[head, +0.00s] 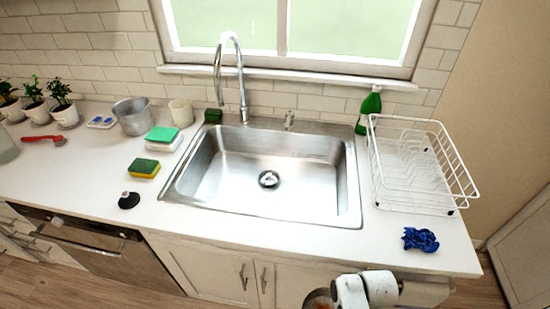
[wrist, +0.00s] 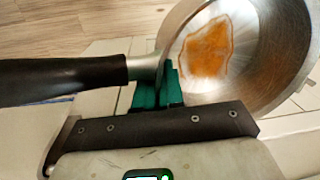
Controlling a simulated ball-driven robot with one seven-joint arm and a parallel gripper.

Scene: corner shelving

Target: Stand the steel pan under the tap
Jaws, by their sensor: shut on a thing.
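The steel pan (wrist: 275,40) fills the upper right of the wrist view, with an orange-brown stain inside and a black handle (wrist: 60,80) reaching left. My gripper (wrist: 165,88) has green fingers shut on the pan where the handle meets the wall. The pan is held above a wooden floor, in front of pale cabinet fronts. In the head view the chrome tap (head: 242,85) arches behind the steel sink (head: 235,165). The sink basin is empty apart from its drain (head: 269,179).
A white dish rack (head: 420,165) and green bottle (head: 370,108) stand right of the sink, with a blue cloth (head: 420,239) in front. Left are a yellow-green sponge (head: 144,168), black object (head: 129,200), metal pot (head: 131,116) and cup (head: 181,112).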

